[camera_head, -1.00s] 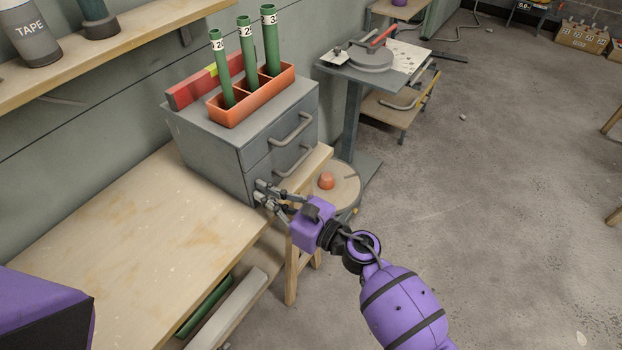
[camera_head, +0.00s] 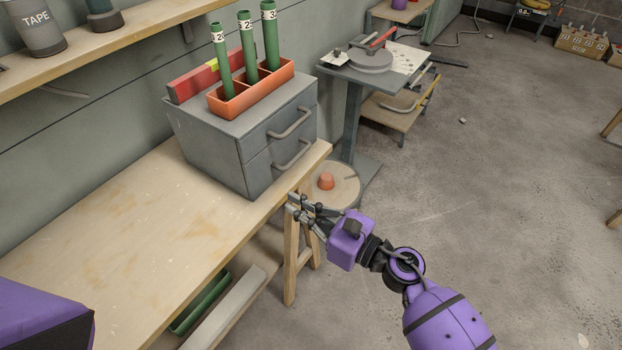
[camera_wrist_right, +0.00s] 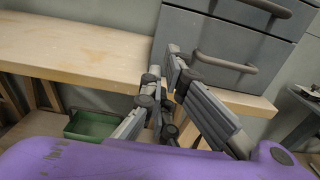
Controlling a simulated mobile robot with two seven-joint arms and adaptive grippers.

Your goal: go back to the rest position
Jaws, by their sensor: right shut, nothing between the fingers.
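My right gripper (camera_head: 293,205) is shut and empty, just off the workbench's front edge near its right end. In the right wrist view its fingers (camera_wrist_right: 162,68) point toward the bench and the grey drawer cabinet, with nothing held. The grey drawer cabinet (camera_head: 215,150) stands on the bench with both drawers closed. My gripper looks apart from its handles. My left gripper is out of view; only a purple part shows at the lower left of the head view.
The bench (camera_head: 120,230) is largely bare. An orange holder (camera_head: 238,108) with three green tubes sits on the cabinet. A round stool (camera_head: 345,188) stands beyond the gripper, and a green bin (camera_head: 200,302) sits below the bench. The floor at right is mostly open.

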